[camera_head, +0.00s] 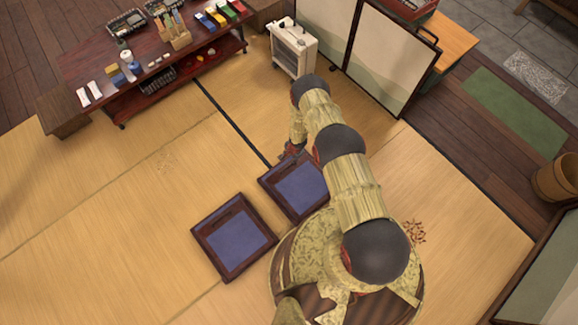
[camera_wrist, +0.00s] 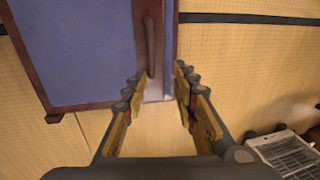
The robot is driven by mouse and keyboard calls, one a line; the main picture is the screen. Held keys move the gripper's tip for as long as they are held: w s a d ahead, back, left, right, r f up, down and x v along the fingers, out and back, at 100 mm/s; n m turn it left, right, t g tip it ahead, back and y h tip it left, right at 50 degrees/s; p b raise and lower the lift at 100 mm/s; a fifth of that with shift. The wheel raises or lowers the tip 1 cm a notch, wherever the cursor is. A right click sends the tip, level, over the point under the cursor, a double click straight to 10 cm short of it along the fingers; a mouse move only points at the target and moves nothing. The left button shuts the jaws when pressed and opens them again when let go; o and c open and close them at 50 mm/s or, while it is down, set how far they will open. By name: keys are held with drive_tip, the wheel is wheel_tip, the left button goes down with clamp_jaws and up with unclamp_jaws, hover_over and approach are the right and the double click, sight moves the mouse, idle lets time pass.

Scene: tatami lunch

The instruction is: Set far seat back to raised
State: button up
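Two low floor seats with dark wood frames and blue pads lie on the tatami in the head view. The seat higher in the picture (camera_head: 301,190) is partly covered by my arm; the other seat (camera_head: 235,238) is in full view. Both look flat, with no back standing up. My gripper (camera_head: 291,152) is at the upper edge of the higher seat. In the wrist view, my gripper (camera_wrist: 158,75) is open, its fingers on either side of the end of a brown wooden bar (camera_wrist: 151,38) along a blue panel (camera_wrist: 85,50). I cannot tell whether they touch it.
A low dark table (camera_head: 150,62) with small goods stands at the upper left. A white heater (camera_head: 293,48) stands beyond my gripper and shows in the wrist view (camera_wrist: 287,152). A folding screen (camera_head: 385,62) is to its right. The tatami left of the seats is clear.

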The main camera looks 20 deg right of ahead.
sight(289, 166)
drive_tip(key=f+b, duration=0.1)
drive_tip(key=f, duration=0.1)
drive_tip(key=f+b, duration=0.1)
drive_tip(key=f, duration=0.2)
drive_tip(key=f+b, duration=0.1)
drive_tip(key=f, duration=0.2)
drive_tip(key=shift+s+a+f, duration=0.1)
drive_tip(key=shift+s+a, duration=0.3)
drive_tip(key=shift+w+a+f+b, duration=0.1)
drive_tip(key=shift+w+f+b, duration=0.15)
drive_tip(key=shift+f+b, duration=0.65)
drive_tip(key=c, duration=0.3)
drive_tip(key=c, duration=0.4)
clamp_jaws()
